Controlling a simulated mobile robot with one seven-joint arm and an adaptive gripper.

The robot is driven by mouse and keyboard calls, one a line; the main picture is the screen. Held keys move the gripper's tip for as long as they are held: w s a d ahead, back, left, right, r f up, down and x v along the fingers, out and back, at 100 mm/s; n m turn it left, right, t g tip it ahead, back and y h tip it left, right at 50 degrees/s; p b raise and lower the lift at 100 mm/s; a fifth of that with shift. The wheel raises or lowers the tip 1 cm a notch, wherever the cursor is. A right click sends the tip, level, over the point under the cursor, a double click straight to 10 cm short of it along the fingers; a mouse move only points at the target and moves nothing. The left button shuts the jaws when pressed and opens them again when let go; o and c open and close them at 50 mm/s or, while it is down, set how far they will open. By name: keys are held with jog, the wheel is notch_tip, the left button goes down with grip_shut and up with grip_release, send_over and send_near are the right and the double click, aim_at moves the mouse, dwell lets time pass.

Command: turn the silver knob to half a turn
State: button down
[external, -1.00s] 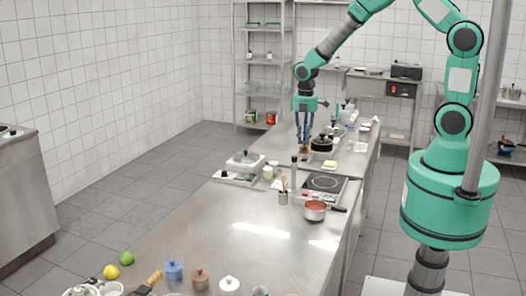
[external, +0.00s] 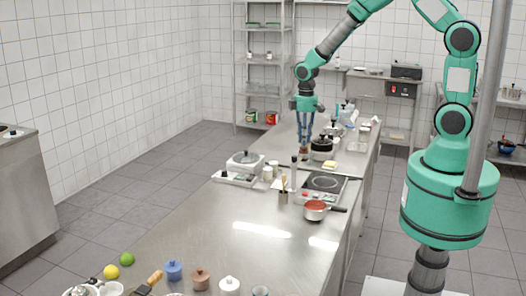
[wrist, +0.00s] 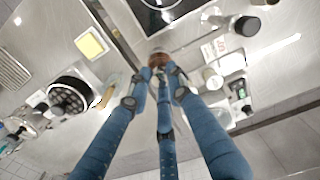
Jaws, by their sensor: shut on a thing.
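My gripper (external: 304,148) points straight down over the far half of the steel counter. Its blue fingers also show in the wrist view (wrist: 159,66), drawn together at their tips on a small brownish thing (wrist: 158,57). In the external view the brownish thing (external: 304,154) stands low on the counter beneath the fingertips. The fingers cover most of its top, so the silver knob is not clearly visible and I cannot read how far it is turned.
A black pot (external: 322,145) stands just right of my gripper. A yellow block (wrist: 90,44) and the black hob (external: 323,182) are close by.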

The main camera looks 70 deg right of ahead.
jog(key=m, duration=0.4)
jog(key=shift+m, duration=0.3)
jog(key=m, duration=0.4)
jog(key=shift+w+r+m, duration=0.1)
jog(key=shift+m, duration=0.2)
jog(key=m, duration=0.4)
jog(key=shift+m, duration=2.5)
jog(key=c, duration=1.6)
grip_release()
jog(key=shift+o, duration=0.2)
notch_tip(320, 180, up, 12)
